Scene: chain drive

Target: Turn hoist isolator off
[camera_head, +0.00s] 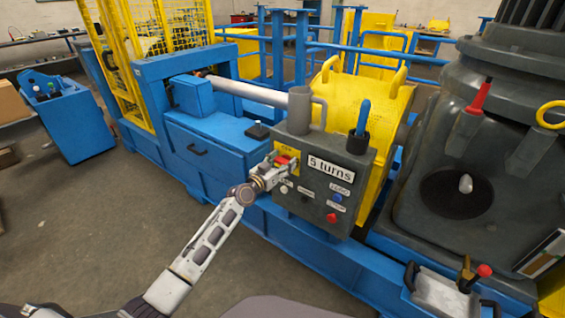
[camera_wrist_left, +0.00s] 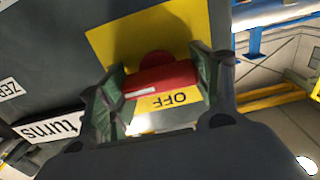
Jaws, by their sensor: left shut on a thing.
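The isolator is a red rotary handle (camera_wrist_left: 160,80) on a yellow plate (camera_wrist_left: 120,45) fixed to a dark grey control box (camera_head: 350,180). In the wrist view the word OFF shows upside down on the plate beside the handle. In the head view the red handle (camera_head: 283,160) shows at the box's upper left. My left gripper (camera_head: 268,172) is at the handle. In the wrist view its two fingers (camera_wrist_left: 157,92) are on either side of the red handle, shut on it. The handle's exact pointing is partly hidden by the fingers. My right gripper is not in view.
The box carries a "5 turns" label (camera_head: 331,171), a blue button (camera_head: 337,197) and a red button (camera_head: 331,218). A yellow drum guard (camera_head: 350,95) is behind. Open floor lies at left.

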